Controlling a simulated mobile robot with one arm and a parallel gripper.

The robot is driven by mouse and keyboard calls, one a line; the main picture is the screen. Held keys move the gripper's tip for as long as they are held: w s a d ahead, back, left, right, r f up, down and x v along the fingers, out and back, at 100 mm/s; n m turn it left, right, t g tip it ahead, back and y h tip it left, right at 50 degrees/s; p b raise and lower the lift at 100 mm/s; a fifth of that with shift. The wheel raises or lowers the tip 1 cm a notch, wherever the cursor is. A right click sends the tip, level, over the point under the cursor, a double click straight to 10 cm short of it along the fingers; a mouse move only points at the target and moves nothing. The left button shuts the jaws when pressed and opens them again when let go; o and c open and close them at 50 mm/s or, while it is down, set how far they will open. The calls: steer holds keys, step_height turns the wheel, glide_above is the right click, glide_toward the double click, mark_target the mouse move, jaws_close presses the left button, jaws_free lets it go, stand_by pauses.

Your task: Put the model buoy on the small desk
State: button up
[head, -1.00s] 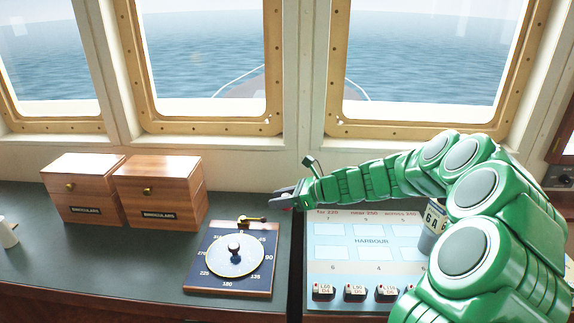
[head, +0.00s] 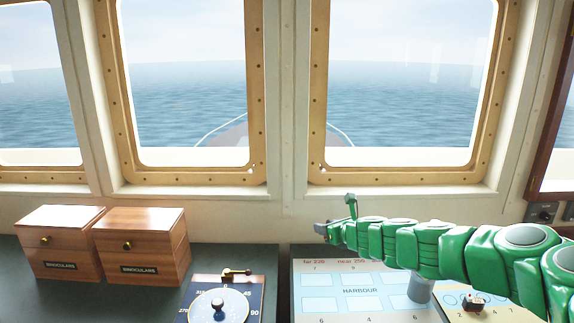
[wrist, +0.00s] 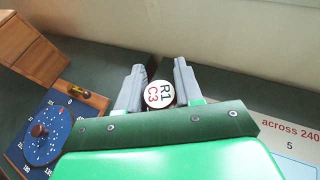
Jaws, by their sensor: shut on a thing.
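My gripper (head: 322,229) is at the end of my green arm, above the dark console top between the compass board and the harbour chart. In the wrist view, my gripper (wrist: 158,82) is shut on a small piece with a round white top marked R1 C3 (wrist: 159,94). It looks like the model buoy; its lower part is hidden. In the head view the held piece cannot be made out. I cannot identify the small desk in any view.
Two wooden binocular boxes (head: 58,242) stand at the left. A blue compass board (head: 240,292) with a brass pointer lies right of them. Windows rise behind.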

steer(key=d+r+m+h, duration=0.2)
steer(key=d+r, duration=0.1)
steer(key=s+a+f+n+g+y, duration=0.3)
steer(key=a+n+g+y, duration=0.1)
steer(key=a, duration=0.6)
steer(key=s+a+f+n+g+y, duration=0.3)
steer(key=a+n+g+y, duration=0.2)
steer(key=a+n, duration=0.3)
steer(key=shift+a+f+n+g, duration=0.3)
steer(key=shift+a+g, duration=0.1)
steer(key=shift+a, duration=1.1)
glide_above(256, 263)
steer(key=shift+s+d+f, duration=0.1)
steer(key=shift+s+f, duration=0.1)
steer(key=shift+f, duration=2.1)
steer(key=shift+s+f, duration=0.15)
steer(key=shift+f, duration=2.1)
steer(key=shift+w+f, duration=0.25)
steer(key=shift+f, duration=0.1)
steer(key=shift+w+f, duration=0.1)
steer(key=shift+f, duration=1.35)
